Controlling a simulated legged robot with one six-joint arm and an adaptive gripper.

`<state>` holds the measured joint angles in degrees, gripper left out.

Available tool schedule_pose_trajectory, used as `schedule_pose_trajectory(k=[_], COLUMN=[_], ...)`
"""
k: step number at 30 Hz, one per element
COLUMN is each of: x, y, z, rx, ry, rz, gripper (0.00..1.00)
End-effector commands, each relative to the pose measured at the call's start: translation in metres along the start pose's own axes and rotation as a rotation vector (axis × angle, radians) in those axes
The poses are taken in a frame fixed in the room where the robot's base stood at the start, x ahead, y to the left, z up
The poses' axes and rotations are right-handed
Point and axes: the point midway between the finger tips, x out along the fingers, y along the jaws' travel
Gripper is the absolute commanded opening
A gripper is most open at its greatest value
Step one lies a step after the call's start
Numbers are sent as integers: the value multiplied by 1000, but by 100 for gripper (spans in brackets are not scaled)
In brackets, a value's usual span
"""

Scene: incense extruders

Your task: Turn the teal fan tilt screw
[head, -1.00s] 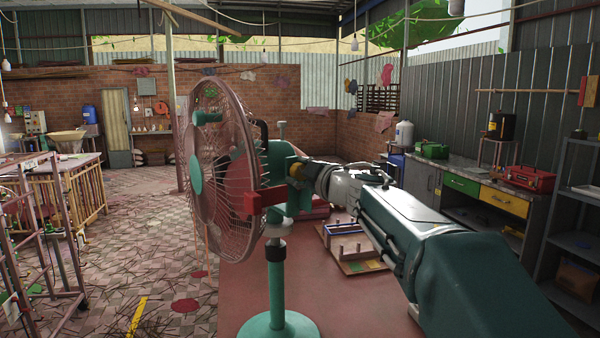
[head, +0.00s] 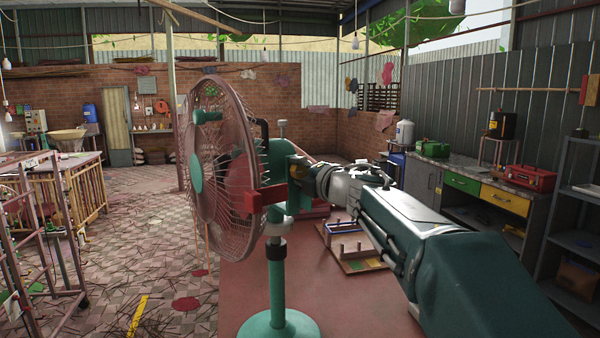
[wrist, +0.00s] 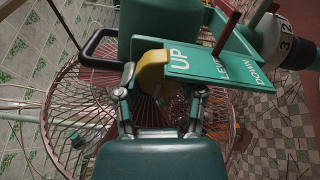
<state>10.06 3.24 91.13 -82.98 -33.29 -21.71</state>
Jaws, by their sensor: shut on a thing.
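The teal fan (head: 196,174) stands upright on a round teal base (head: 279,327), its pinkish wire cage facing left. In the wrist view, the yellow tilt screw (wrist: 151,71) sits beside a teal plate (wrist: 212,66) marked UP, LEVEL and DOWN. A dark red pointer (wrist: 227,32) lies across the plate. My gripper (wrist: 160,80) is shut on the yellow screw. Its left finger is against the screw's left side; the right fingertip is partly hidden by the plate. In the head view, my gripper (head: 300,170) is at the back of the fan head, and the screw is hidden.
The fan stands on a reddish table (head: 350,300). A dark carrying handle (wrist: 90,48) is close to the screw.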

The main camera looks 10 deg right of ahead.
Motion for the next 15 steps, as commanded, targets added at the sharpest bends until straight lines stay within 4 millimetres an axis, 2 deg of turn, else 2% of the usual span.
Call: schedule_pose_trajectory(k=[1, 15], x=[1, 2], y=[-5, -8], z=[-2, -2], rx=[-29, -207], ry=[7, 9], rz=[-8, -10], gripper=[4, 4])
